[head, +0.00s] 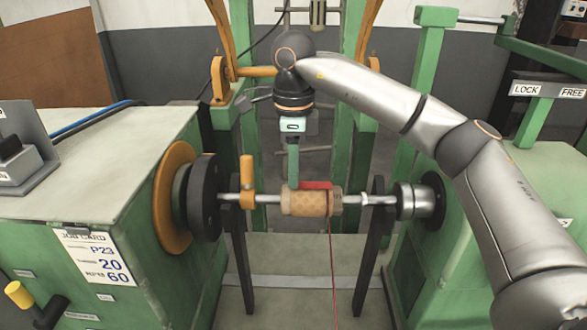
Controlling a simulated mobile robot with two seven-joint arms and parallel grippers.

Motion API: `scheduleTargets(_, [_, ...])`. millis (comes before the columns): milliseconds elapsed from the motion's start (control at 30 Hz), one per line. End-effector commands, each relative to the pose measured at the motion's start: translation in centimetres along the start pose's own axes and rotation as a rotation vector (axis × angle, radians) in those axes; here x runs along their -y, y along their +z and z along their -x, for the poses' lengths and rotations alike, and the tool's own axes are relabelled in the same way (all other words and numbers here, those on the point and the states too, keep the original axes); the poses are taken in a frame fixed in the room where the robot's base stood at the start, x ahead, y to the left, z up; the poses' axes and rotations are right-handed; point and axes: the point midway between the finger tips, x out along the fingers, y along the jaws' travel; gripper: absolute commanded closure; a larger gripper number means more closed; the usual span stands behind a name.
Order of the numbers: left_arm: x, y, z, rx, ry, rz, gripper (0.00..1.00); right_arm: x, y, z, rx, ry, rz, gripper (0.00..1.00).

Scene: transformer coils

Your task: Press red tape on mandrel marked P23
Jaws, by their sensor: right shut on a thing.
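The tan mandrel (303,204) is a cylinder on a horizontal steel shaft between the left and right machine housings. No P23 mark is readable on it. A small strip of red tape (317,185) lies along the upper side of the mandrel, apparently touching it. My right gripper (294,184) points down from above, its green fingers at the left end of the tape. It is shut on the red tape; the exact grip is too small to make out. My left gripper is not in view.
A job card (92,258) reading P23, 20 and 60 is on the left housing. An orange upright clamp (247,180) stands on the shaft left of the mandrel. A thin red wire (333,265) hangs from the mandrel. Dark uprights (372,240) flank it.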

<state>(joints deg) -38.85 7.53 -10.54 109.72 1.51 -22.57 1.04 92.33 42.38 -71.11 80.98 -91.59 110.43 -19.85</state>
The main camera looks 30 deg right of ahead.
Motion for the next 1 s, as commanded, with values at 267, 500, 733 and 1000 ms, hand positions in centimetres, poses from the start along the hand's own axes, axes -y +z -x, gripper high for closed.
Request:
scheduleTargets(267, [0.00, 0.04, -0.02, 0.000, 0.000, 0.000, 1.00, -0.04, -0.02, -0.20, -0.003, 0.003, 0.000, 0.53])
scheduleTargets(500, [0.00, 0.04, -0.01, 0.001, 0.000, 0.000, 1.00, -0.03, -0.01, -0.12, -0.002, 0.002, 0.000, 0.42])
scheduleTargets(733, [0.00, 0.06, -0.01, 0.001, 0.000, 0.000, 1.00, -0.03, 0.00, -0.10, -0.001, 0.002, 0.001, 0.20])
scheduleTargets(1000, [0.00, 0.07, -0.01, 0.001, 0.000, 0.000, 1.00, -0.03, 0.00, -0.09, -0.001, 0.002, 0.001, 0.02])
